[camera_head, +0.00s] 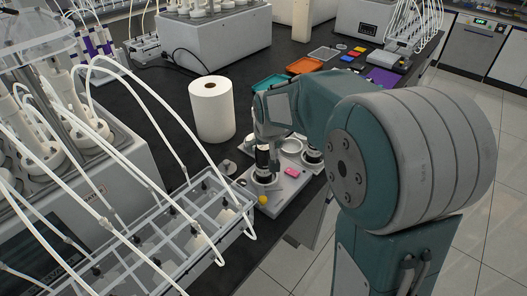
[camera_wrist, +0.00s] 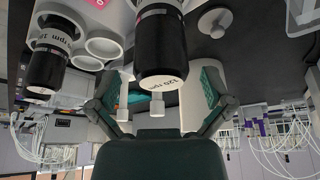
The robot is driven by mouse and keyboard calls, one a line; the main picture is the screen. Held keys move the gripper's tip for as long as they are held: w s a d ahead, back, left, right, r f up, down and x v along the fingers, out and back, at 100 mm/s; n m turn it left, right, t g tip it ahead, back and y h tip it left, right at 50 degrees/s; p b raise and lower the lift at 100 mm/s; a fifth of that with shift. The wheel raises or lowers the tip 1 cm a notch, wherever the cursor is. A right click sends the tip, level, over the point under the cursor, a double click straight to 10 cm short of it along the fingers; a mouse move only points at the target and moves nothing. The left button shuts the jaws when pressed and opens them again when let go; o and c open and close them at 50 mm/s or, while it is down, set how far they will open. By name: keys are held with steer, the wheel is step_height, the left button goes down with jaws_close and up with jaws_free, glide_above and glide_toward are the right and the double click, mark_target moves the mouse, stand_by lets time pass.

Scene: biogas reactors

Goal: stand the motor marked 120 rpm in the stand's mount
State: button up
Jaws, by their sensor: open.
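The motor marked 120 rpm (camera_wrist: 160,45) is black with a white labelled end. It fills the top middle of the wrist view, where the scene appears upside down. In the head view this black motor (camera_head: 262,158) stands upright at the stand's near left mount; I cannot tell if it is fully seated. My gripper (camera_wrist: 158,88) is open, its green fingers to either side of the motor's labelled end with gaps. In the head view my gripper (camera_head: 266,128) is just above it. The grey stand (camera_head: 281,191) carries another black motor (camera_wrist: 47,68) and empty round cups (camera_wrist: 103,47).
A white paper roll (camera_head: 212,108) stands behind the stand. Teal and orange trays (camera_head: 305,65) lie farther back.

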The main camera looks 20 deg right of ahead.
steer(key=v, duration=0.9)
steer(key=s+t, duration=0.1)
steer(key=s, duration=2.2)
steer(key=shift+s+r, duration=0.15)
steer(key=shift+s, duration=0.25)
steer(key=shift+d, duration=0.1)
